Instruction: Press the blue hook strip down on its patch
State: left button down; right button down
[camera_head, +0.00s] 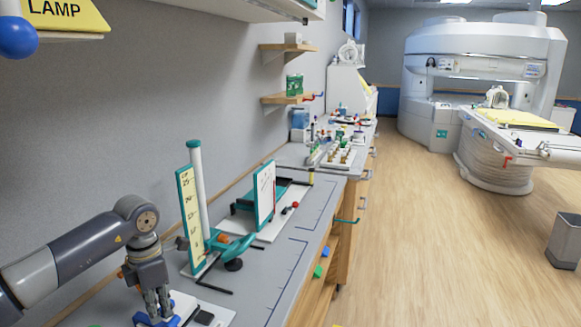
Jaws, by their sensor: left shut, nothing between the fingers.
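My left gripper (158,306) points down at the near left of the counter, its fingers shut with nothing held between them. Directly below its fingertips is a blue piece (171,321), seemingly the blue hook strip, partly hidden by the fingers and cut by the bottom edge. Whether the fingertips touch it I cannot tell. It lies on or over a white board (213,309) with a small black block (203,317) to the right. The patch under the strip cannot be made out. My right gripper is not in view.
Just behind the gripper stands a teal-framed scale (189,216) with a white post and teal clamp. A black rod (215,289) lies on the counter close to it. A white panel stand (265,194) is farther back. The counter's right front strip (285,272) is clear.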

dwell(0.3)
pick_arm(q)
notch_tip(320, 180, up, 9)
jog(key=p, duration=0.5)
jog(key=shift+f+p, duration=0.15)
jog(key=shift+p, duration=0.15)
dwell(0.3)
dwell(1.5)
